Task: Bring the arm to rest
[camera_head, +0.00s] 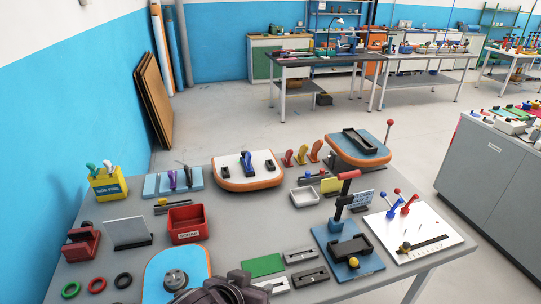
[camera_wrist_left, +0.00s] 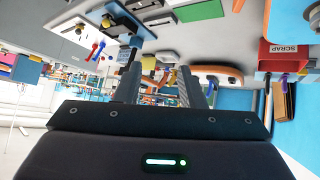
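My left gripper (camera_head: 228,290) shows as a dark shape at the bottom edge of the head view, over the front of the table by the blue board. In the left wrist view my left gripper (camera_wrist_left: 162,78) has its two fingers apart with nothing held between them. That view looks tilted across the table. My right arm and gripper are in neither view.
A grey cabinet (camera_head: 490,185) stands right.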

